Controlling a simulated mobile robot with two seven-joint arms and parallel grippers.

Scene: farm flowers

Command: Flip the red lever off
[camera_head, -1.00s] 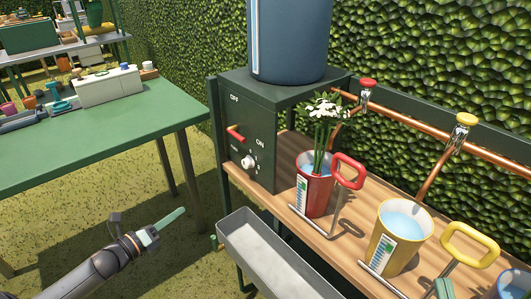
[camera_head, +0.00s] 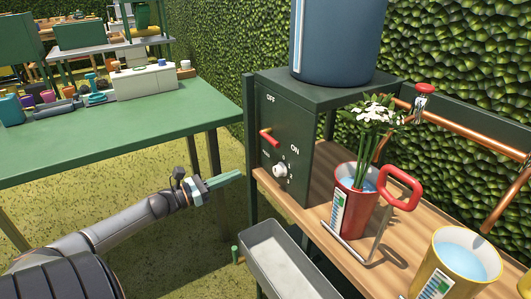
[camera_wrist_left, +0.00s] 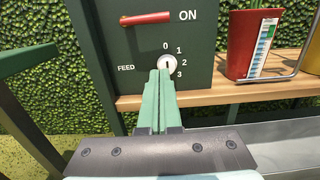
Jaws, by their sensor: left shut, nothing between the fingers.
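The red lever (camera_head: 270,140) is on the front of a dark green control box (camera_head: 293,150), between the OFF label at upper left and the ON label at lower right. It also shows in the left wrist view (camera_wrist_left: 146,19), lying nearly level just left of ON. Below it is a white FEED dial (camera_head: 280,170), which shows in the wrist view (camera_wrist_left: 167,64) straight beyond my fingertips. My left gripper (camera_head: 238,175) is shut and empty, in front of the box, lower than the lever and apart from it. My right gripper is not in view.
A red bucket (camera_head: 352,200) with white flowers and a yellow bucket (camera_head: 455,268) stand on the wooden shelf right of the box. A grey trough (camera_head: 280,265) lies below. A green table (camera_head: 110,130) stands at left. A blue tank (camera_head: 338,40) tops the box.

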